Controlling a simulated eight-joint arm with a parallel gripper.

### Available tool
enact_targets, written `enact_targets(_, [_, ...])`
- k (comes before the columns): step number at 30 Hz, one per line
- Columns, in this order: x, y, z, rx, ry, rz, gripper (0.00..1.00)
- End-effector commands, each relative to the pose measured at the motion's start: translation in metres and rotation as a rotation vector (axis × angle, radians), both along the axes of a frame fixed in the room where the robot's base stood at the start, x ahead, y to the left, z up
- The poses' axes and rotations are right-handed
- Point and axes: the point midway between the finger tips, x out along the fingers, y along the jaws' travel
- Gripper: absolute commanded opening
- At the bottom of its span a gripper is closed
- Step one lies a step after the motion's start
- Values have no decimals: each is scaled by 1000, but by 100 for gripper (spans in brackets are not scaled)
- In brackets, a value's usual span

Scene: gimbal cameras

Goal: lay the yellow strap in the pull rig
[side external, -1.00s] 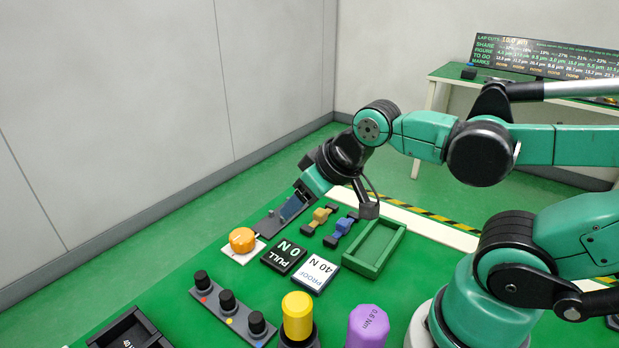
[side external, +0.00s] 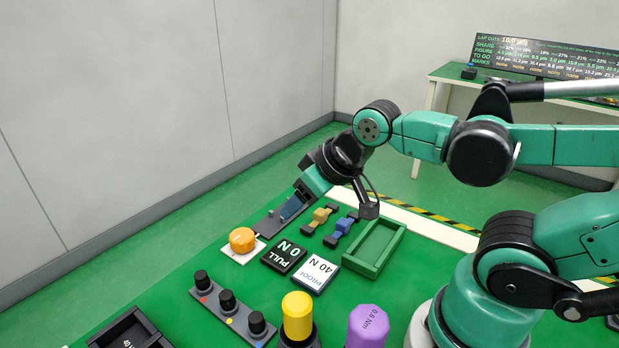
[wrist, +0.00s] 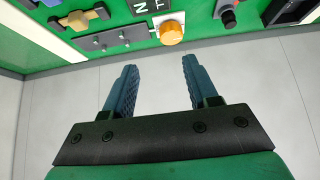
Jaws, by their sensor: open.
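The yellow strap (side external: 319,217) lies on a dark rest with raised ends, left of the matching blue strap (side external: 343,231). It also shows at the upper left of the wrist view (wrist: 77,20). The pull rig appears to be the long grey plate (side external: 269,226) beside the orange knob (side external: 242,240); the wrist view shows small pegs on this plate (wrist: 104,42). My gripper (side external: 290,208) is at the far end of the plate and hides part of it. In the wrist view, my gripper (wrist: 157,66) is open, with nothing between its fingers.
A PULL display (side external: 284,256), a PROOF 40 N block (side external: 315,273) and an empty green tray (side external: 375,248) stand nearby. A row of black knobs (side external: 228,301), a yellow cylinder (side external: 297,316) and a purple one (side external: 368,325) are nearer the camera.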

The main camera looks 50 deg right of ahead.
Motion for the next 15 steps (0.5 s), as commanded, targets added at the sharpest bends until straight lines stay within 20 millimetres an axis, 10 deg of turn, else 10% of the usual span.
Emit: enact_targets(15, [9, -11, 2, -20, 60, -11, 50])
